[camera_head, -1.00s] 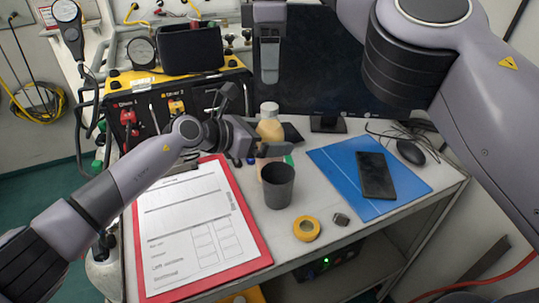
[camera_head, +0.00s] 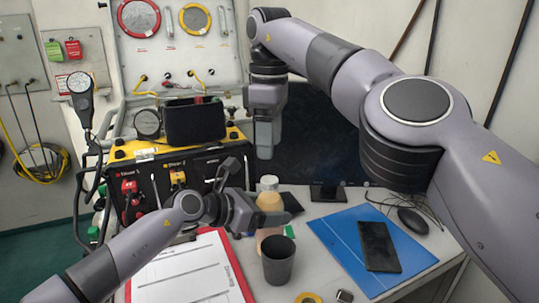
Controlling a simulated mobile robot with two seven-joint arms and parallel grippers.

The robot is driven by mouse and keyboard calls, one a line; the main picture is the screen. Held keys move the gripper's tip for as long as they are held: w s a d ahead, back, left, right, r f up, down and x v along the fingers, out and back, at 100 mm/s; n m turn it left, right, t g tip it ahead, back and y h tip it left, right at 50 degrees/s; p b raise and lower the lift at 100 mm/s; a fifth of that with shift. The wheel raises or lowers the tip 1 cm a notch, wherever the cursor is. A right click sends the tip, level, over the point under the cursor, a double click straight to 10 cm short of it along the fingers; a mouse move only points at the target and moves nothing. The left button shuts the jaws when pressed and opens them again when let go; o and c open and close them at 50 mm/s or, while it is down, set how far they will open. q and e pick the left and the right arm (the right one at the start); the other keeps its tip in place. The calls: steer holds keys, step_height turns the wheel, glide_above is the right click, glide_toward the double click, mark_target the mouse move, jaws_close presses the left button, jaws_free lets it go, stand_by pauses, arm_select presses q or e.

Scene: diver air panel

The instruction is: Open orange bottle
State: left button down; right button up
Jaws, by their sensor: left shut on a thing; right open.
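The orange bottle (camera_head: 270,202) stands upright on the desk behind the grey cup, its pale cap (camera_head: 269,183) on top. My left gripper (camera_head: 270,220) comes in from the left and is shut on the bottle's body below the cap. Its fingers and the cup hide part of the lower bottle. My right gripper (camera_head: 264,152) points down above the bottle. It is open and empty, with a gap showing between its tips and the cap. Its fingers overlap in this view, so their spacing is hard to see.
The grey cup (camera_head: 278,262) stands close in front of the bottle. A red clipboard (camera_head: 246,288) lies left, a blue folder (camera_head: 340,239) with a black phone (camera_head: 379,246) right. A yellow-black air panel (camera_head: 120,153) and a dark monitor (camera_head: 325,140) stand behind. Yellow tape (camera_head: 308,298) lies in front.

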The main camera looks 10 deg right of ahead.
mark_target(269, 179)
steer(key=shift+m, duration=0.8)
steer(key=shift+f, duration=4)
